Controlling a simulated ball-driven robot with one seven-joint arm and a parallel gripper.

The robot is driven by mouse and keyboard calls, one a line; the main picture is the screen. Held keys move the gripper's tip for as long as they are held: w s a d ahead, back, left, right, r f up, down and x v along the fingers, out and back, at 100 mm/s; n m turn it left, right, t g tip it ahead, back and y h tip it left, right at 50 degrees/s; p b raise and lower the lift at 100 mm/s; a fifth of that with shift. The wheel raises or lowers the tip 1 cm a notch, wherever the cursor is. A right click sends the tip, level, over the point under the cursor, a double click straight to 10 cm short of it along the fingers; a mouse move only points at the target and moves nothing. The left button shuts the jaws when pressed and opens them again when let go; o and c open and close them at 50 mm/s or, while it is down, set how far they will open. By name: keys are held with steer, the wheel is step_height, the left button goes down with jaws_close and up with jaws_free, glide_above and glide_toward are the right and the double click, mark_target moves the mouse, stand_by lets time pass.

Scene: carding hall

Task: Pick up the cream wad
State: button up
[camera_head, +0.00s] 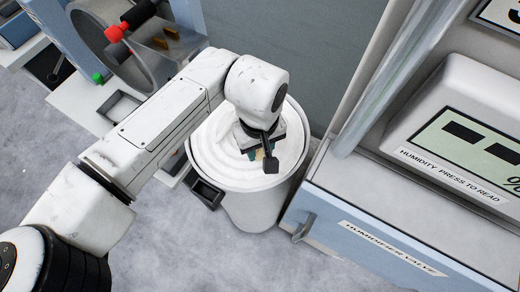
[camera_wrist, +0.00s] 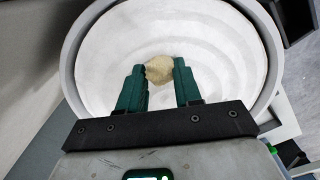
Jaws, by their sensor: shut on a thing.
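The cream wad (camera_wrist: 159,69) is a small, rough, rounded lump. In the wrist view it sits between the tips of my gripper's two green fingers (camera_wrist: 159,73), which are shut on it. Behind it is the pale, ridged inside of a round white can (camera_wrist: 72,52). In the head view my gripper (camera_head: 261,154) points down over the can (camera_head: 250,205), and my wrist hides most of the fingers and the wad. I cannot tell whether the wad touches the can's contents.
A pale blue cabinet (camera_head: 370,235) labelled humidifier valve, with a grey handle (camera_head: 304,228), stands close to the right of the can. A humidity display unit (camera_head: 465,135) is above it. A machine with a red knob (camera_head: 114,34) is at upper left. Grey floor is clear in front.

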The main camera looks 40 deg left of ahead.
steer(key=c, duration=0.3)
steer(key=shift+r, duration=0.1)
steer(key=shift+c, duration=0.2)
